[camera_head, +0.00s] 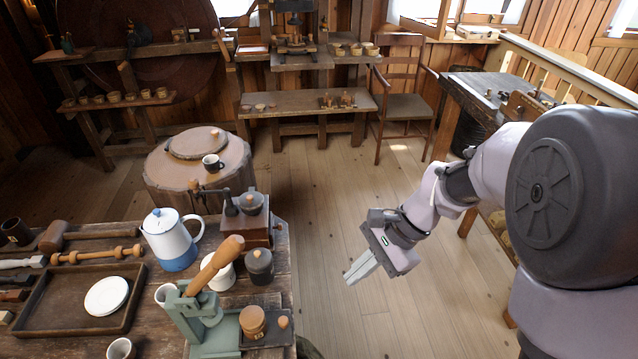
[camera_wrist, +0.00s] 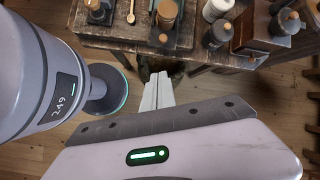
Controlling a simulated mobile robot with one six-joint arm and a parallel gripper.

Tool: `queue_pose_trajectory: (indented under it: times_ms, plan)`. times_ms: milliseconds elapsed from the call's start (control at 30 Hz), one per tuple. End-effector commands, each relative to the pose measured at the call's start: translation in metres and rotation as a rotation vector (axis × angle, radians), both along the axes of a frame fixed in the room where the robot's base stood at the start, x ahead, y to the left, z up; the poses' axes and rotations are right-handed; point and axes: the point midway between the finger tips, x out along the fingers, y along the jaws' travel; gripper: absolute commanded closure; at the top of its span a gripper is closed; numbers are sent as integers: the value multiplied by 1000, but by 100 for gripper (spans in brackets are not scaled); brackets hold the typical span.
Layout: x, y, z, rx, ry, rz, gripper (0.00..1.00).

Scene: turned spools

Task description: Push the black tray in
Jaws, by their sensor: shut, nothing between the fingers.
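The black tray (camera_head: 272,339) lies at the right front of the wooden table, against the base of a green lever press (camera_head: 202,322). A round wooden container (camera_head: 253,321) and a small wooden knob-like piece (camera_head: 283,322) sit on it. In the wrist view the tray (camera_wrist: 184,41) is near the table's edge, with the same two pieces on it. My gripper (camera_head: 348,279) is shut and empty, over the floor to the right of the table. In the wrist view its fingertips (camera_wrist: 160,76) point toward the table edge, apart from the tray.
A wooden grinder (camera_head: 254,229), a black lidded jar (camera_head: 259,266) and a white-and-blue pot (camera_head: 172,240) stand behind the press. A larger brown tray (camera_head: 40,328) with a white plate (camera_head: 106,296) lies left. The floor (camera_head: 333,215) beside the table is clear.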

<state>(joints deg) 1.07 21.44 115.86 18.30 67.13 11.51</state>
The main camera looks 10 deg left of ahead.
Motion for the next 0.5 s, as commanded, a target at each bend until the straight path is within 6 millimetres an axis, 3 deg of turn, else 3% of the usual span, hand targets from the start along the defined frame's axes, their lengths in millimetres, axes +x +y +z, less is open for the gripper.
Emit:
queue_pose_trajectory:
  times_ms: [33, 133, 367, 500]
  plan:
    - [7, 6, -21, 25, 79, -37, 100]
    - [17, 16, -57, 69, 196, -107, 100]
    - [18, 29, -90, 91, 265, -147, 100]
    - [10, 46, -113, 91, 264, -145, 100]
